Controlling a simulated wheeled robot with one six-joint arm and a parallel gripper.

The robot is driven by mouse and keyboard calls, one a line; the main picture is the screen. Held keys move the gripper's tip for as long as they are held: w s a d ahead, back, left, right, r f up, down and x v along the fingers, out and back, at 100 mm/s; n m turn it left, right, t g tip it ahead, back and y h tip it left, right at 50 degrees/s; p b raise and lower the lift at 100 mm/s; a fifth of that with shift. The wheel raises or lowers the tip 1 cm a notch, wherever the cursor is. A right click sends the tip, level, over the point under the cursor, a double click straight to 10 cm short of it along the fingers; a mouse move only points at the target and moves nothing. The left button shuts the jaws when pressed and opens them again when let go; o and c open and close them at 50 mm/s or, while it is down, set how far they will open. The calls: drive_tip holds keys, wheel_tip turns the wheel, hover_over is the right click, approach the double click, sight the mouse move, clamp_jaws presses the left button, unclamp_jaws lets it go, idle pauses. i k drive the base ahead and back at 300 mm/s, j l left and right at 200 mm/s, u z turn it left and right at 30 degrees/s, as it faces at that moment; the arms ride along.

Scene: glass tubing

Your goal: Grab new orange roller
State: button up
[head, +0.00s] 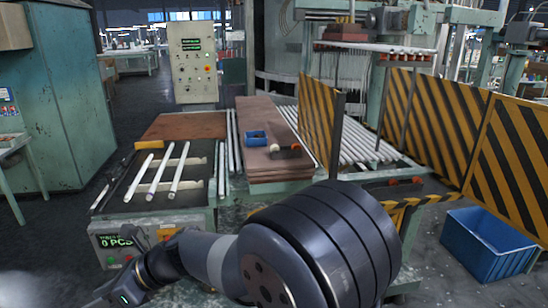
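An orange roller (148,145) lies at the left edge of the brown board behind the left rack. A second roller, pale with orange on it (285,149), lies on the stacked brown boards beside a small blue box (255,138). Another orange piece (416,180) shows at the front end of the right-hand conveyor. I cannot tell which one is new.
White glass tubes (176,168) lie across the left rack, above a counter box (112,241) reading 0 PCS. Striped barriers (431,110) stand at the right. A blue crate (487,245) sits on the floor at the lower right. A control cabinet (193,62) stands behind.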

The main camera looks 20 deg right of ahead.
sight(296, 146)
drive_tip(key=z, duration=0.4)
drive_tip(key=i+z, duration=0.1)
drive_tip(key=z, duration=0.35)
drive_tip(key=j+z, duration=0.1)
drive_tip(key=z, duration=0.3)
drive_tip(key=j+z, duration=0.1)
drive_tip(key=z, duration=0.3)
drive_tip(key=i+j+z, duration=0.15)
drive_tip(key=j+z, duration=0.3)
drive_tip(key=j, duration=0.25)
drive_tip(key=i+j+z, duration=0.1)
drive_tip(key=j+z, duration=0.3)
drive_tip(key=j, duration=0.3)
drive_tip(key=j+z, duration=0.45)
drive_tip(key=j, duration=0.25)
drive_tip(key=i+j, duration=0.15)
drive_tip(key=j, duration=0.2)
drive_tip(key=i+j, duration=0.2)
drive_tip(key=j, duration=0.15)
